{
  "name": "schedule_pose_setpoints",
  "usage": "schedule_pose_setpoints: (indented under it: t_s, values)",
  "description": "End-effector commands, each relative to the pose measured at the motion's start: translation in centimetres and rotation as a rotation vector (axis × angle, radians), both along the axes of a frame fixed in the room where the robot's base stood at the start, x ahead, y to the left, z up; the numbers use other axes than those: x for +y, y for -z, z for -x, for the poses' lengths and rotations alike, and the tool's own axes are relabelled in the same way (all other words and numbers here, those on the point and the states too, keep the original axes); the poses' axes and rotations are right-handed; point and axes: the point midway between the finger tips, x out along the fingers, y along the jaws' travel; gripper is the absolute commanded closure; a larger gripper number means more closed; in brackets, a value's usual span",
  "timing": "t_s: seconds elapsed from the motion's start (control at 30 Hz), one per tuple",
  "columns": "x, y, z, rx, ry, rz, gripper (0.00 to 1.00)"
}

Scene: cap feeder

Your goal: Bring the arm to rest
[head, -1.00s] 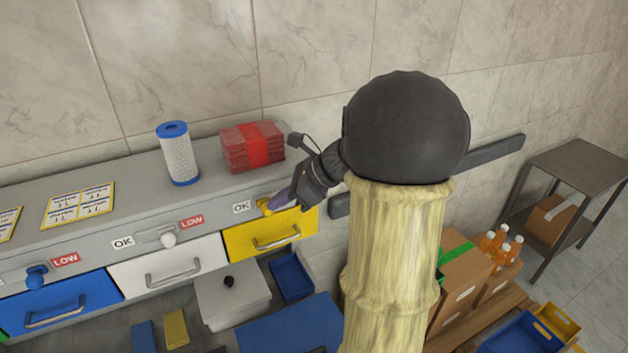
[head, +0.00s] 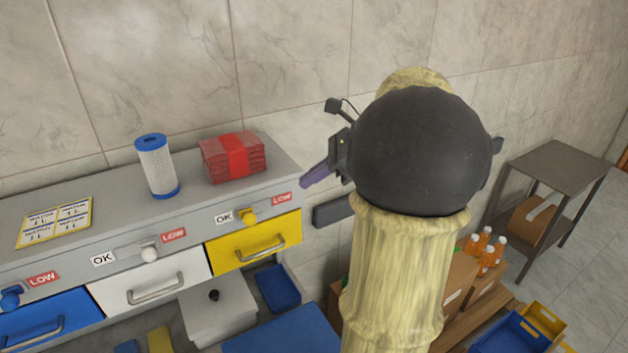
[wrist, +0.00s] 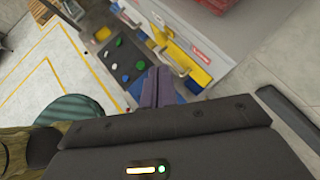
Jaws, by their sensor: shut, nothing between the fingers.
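My gripper (head: 314,176) shows in the head view just right of the feeder bench's end, with its purple fingers together and nothing held. In the wrist view the shut fingers (wrist: 157,88) point toward the drawer fronts and the floor. The grey feeder bench (head: 110,230) carries blue, white and yellow drawers. The yellow knob (head: 248,215) sits above the yellow drawer (head: 254,243), between an OK and a LOW label, and my gripper is apart from it. My dark elbow and sleeved arm hide part of the wall and the floor behind.
A filter cartridge (head: 157,167) and a red strapped bundle (head: 233,157) stand on the bench top. A white lidded box (head: 217,308) and a blue bin (head: 278,287) are below. A metal side table (head: 560,160), bottles (head: 487,252) and cartons are at right.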

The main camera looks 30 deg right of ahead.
Motion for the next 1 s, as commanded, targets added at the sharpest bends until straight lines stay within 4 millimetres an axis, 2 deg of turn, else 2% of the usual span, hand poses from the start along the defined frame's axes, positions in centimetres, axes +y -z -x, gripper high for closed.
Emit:
schedule_pose_setpoints:
  t_s: [0.53,0.67,0.77,0.87,1.0]
  values:
    - [-0.2,-0.2,0.2,0.001,0.001,0.0,1.0]
    - [0.4,0.8,0.1,0.003,-0.023,0.026,1.0]
    - [2.0,3.4,0.1,0.004,-0.103,0.106,1.0]
    - [4.5,7.9,0.5,-0.003,-0.262,0.252,1.0]
    - [8.2,14.6,2.0,-0.051,-0.595,0.513,1.0]
